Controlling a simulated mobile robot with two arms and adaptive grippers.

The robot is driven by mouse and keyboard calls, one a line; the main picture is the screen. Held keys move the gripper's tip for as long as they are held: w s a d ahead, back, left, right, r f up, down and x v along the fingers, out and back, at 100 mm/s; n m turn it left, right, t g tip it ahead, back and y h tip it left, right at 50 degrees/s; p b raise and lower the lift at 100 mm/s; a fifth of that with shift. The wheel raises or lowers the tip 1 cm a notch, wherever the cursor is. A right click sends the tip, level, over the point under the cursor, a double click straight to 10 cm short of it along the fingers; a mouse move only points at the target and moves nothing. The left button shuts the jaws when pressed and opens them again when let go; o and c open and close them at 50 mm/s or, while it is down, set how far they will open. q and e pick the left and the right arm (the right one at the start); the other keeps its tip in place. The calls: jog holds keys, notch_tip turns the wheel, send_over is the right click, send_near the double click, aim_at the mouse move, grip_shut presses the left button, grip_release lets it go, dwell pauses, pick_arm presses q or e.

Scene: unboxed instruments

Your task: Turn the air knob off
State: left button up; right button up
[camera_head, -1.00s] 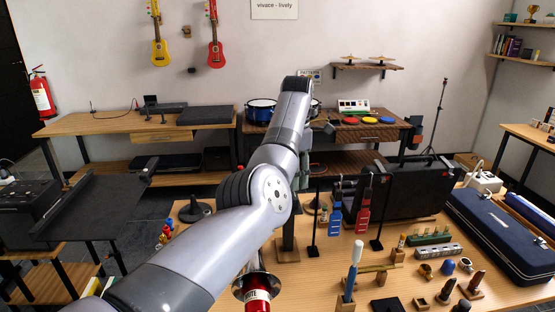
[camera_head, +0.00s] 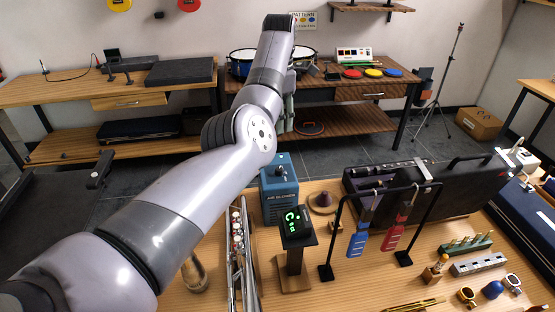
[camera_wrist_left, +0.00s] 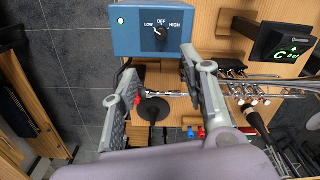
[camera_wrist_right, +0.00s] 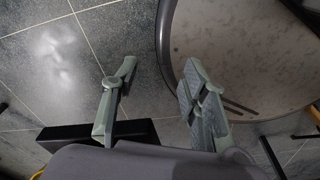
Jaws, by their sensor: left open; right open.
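The air blower (camera_head: 279,192) is a blue box on the wooden table, partly behind my left arm in the head view. In the left wrist view its blue panel (camera_wrist_left: 183,42) carries a black knob (camera_wrist_left: 160,32) below the word OFF, between LOW and HIGH. The knob's white mark appears to point up-left, toward LOW. My right gripper (camera_wrist_right: 160,65) is open and empty above the floor, away from the blower.
A black tuner with a green display (camera_head: 291,219) stands on a wooden stand close to the blower. A silver trumpet (camera_head: 240,262) lies beside it. A grey round surface (camera_wrist_right: 235,50) is near my right gripper.

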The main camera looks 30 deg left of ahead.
pick_arm(q)
send_over(279, 169)
notch_tip(279, 169, down, 5)
notch_tip(279, 169, down, 10)
jog(key=shift+r+p, duration=0.15)
jog(key=shift+p, duration=1)
jog(key=shift+f, duration=0.75)
pick_arm(e)
jog(key=shift+w+a+r, duration=0.1)
jog(key=shift+w+r, duration=0.05)
jog(key=shift+r, duration=1.05)
pick_arm(q)
jog(key=shift+c, duration=0.2)
grip_shut()
pick_arm(e)
jog(key=shift+d, duration=0.35)
